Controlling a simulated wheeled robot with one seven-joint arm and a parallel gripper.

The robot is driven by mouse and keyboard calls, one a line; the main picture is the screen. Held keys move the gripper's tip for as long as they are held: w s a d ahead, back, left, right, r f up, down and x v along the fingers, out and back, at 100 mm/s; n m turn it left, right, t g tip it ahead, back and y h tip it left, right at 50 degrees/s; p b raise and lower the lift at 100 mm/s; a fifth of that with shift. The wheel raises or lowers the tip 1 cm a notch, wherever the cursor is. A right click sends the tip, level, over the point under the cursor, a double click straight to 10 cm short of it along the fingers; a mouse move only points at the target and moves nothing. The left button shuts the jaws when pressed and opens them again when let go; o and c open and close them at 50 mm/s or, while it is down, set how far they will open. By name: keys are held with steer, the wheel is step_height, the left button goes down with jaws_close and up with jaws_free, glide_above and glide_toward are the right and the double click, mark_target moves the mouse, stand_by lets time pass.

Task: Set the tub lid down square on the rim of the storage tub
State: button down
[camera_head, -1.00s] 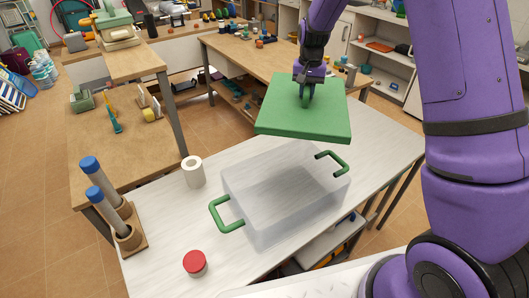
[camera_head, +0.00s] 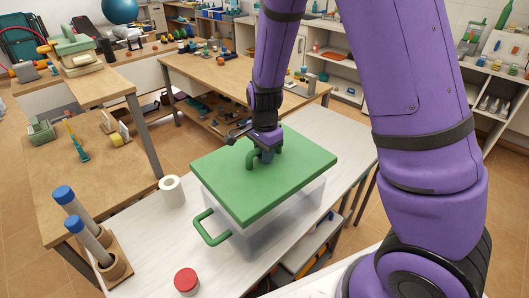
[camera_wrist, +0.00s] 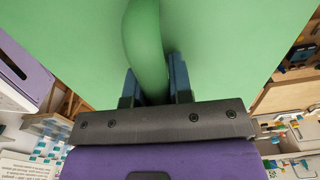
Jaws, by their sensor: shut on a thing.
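The green tub lid (camera_head: 285,172) is a flat slab with an arched handle (camera_head: 252,158) on top. It covers most of the clear storage tub (camera_head: 285,225) from above in the head view. The tub has green side handles; the near-left one (camera_head: 210,228) shows, the far one is hidden. My gripper (camera_head: 264,152) is shut on the lid's handle; in the wrist view the fingers (camera_wrist: 158,88) sit on both sides of it. The lid looks close over the rim. I cannot tell whether it touches, and its far edges hide the rim.
On the white table (camera_head: 150,240) a white roll (camera_head: 172,191) stands left of the tub and a red-capped jar (camera_head: 187,281) stands in front. A wooden rack (camera_head: 112,270) with blue-capped tubes is at the left edge. The table is clear at the back right.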

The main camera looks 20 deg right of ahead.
mark_target(265, 167)
steer(key=shift+f, duration=2.85)
steer(key=shift+f, duration=1.45)
steer(key=c, duration=0.9)
jaws_free()
steer(key=shift+c, duration=0.2)
steer(key=shift+r, duration=0.15)
step_height(265, 167, up, 10)
steer(key=shift+r, duration=0.25)
